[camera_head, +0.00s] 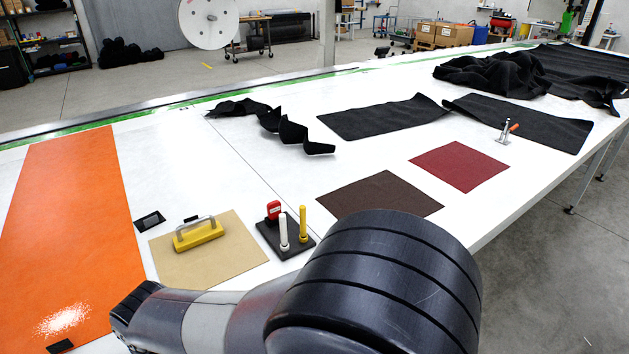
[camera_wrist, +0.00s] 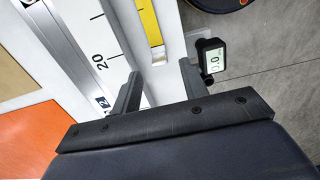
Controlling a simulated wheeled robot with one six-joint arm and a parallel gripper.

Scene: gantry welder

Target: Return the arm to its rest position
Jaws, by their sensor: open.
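My gripper (camera_wrist: 160,78) shows in the wrist view, with its two dark fingers apart and nothing visible between them. They are over a white edge next to a scale (camera_wrist: 98,60) marked 20 and a yellow strip (camera_wrist: 150,22). A small digital gauge (camera_wrist: 211,56) is just right of the right finger; I cannot tell whether they touch. In the head view, my dark arm links fill the bottom middle, low over the near table edge, and my gripper is not visible there.
The long white table (camera_head: 270,185) carries an orange sheet (camera_head: 70,220), a tan sheet (camera_head: 215,265) with a yellow handled block (camera_head: 198,235), a post stand (camera_head: 285,240), brown (camera_head: 380,195) and red (camera_head: 460,166) sheets, and black fabric (camera_head: 385,117). Floor (camera_head: 560,270) at right is clear.

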